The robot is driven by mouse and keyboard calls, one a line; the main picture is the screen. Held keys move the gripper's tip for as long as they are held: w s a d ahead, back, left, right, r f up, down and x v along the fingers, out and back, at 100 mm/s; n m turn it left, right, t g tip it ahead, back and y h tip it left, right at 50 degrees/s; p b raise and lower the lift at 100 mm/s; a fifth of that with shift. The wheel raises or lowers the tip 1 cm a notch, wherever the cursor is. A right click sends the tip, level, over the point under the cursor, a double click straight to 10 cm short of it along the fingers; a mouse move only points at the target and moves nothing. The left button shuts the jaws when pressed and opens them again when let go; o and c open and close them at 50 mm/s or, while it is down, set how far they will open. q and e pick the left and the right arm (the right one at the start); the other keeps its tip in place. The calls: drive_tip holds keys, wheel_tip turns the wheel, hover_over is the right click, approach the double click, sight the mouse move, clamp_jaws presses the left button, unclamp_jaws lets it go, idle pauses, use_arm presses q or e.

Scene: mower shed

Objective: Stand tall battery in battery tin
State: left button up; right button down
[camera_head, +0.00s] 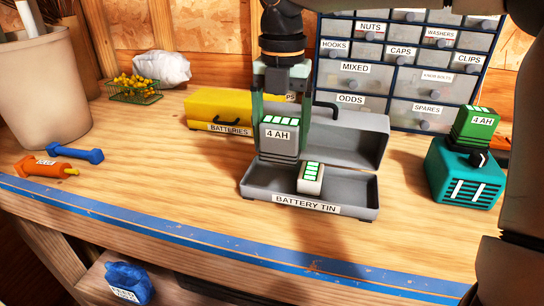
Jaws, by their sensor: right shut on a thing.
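The tall battery (279,142) is grey with a "4 AH" label and green cells on top. My right gripper (282,118) comes down from above and is shut on it, one finger on each side. The battery is upright over the left part of the open grey battery tin (309,206). I cannot tell whether its base touches the tin's floor. A shorter pale battery (311,179) with green cells sits in the tin, right of the held one. The tin's raised lid (352,139) is behind. My left gripper is not in view.
A yellow "BATTERIES" case (222,108) stands behind left. A drawer cabinet (400,70) is at the back. A teal charger (463,172) with a green 4 AH battery (477,124) is on the right.

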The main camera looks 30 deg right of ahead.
drive_tip(key=w+f, duration=0.1)
drive_tip(key=f, duration=0.1)
drive_tip(key=w+f, duration=0.1)
drive_tip(key=w, duration=0.1)
drive_tip(key=w+d+f, duration=0.1)
drive_tip(key=f, duration=0.1)
drive_tip(key=shift+w+f, duration=0.35)
drive_tip(key=shift+w, duration=0.05)
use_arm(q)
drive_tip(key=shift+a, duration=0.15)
use_arm(e)
drive_tip(key=shift+w+f, duration=0.15)
drive_tip(key=shift+f, duration=1.45)
drive_tip(key=shift+f+b, duration=0.15)
drive_tip(key=shift+b, duration=0.15)
drive_tip(key=shift+c, duration=1.3)
unclamp_jaws()
drive_tip(key=shift+f, duration=0.1)
drive_tip(key=shift+o, duration=1.3)
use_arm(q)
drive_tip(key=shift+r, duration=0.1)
use_arm(e)
drive_tip(key=shift+r, duration=0.2)
